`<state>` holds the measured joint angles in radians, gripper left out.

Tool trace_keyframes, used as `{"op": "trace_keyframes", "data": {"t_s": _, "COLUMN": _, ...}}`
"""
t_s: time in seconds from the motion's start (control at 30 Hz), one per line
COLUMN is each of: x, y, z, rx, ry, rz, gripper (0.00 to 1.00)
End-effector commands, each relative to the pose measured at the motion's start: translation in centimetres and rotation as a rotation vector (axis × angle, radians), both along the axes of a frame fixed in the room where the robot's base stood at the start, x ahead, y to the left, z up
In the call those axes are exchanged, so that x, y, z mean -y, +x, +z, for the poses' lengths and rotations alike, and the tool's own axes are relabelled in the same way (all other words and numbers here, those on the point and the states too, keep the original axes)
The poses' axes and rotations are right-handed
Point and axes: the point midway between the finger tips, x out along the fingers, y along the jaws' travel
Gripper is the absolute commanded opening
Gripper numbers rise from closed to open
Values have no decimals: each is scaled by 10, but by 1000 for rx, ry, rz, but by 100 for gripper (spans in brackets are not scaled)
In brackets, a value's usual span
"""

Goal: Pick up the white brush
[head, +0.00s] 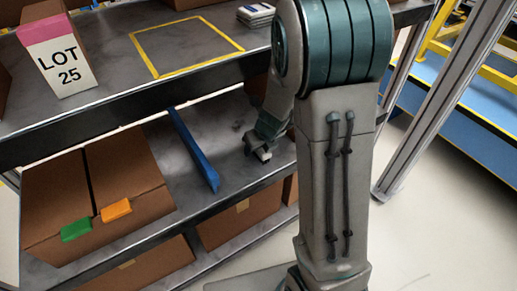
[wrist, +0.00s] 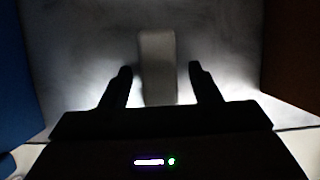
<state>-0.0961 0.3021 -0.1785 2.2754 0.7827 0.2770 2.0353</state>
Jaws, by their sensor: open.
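In the wrist view a pale, narrow block-like thing, which looks like the white brush (wrist: 157,75), lies on the grey shelf surface. Its near end is between the two dark fingers of my gripper (wrist: 160,68), with a gap on each side. My gripper is open and not closed on it. In the head view my gripper (head: 260,152) is low over the lower shelf (head: 225,125), right of a blue divider (head: 195,150). A small pale patch shows at its tip; I cannot tell there whether it is brush or finger.
The upper shelf edge (head: 130,108) overhangs close behind my arm. A cardboard box (head: 130,180) with green and orange clips stands left of the blue divider. In the wrist view a blue wall (wrist: 15,100) is at left and a brown surface (wrist: 290,60) at right.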

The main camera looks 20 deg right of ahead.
Motion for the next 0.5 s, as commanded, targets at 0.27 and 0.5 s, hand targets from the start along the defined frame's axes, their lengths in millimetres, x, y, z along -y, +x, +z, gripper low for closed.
{"op": "trace_keyframes", "data": {"t_s": 0.27, "x": 0, "y": 0, "z": -4, "rx": -1, "ry": 0, "rz": -2, "gripper": 56}}
{"op": "trace_keyframes", "data": {"t_s": 0.5, "x": 0, "y": 0, "z": -4, "rx": 0, "ry": 0, "rz": -1, "gripper": 54}}
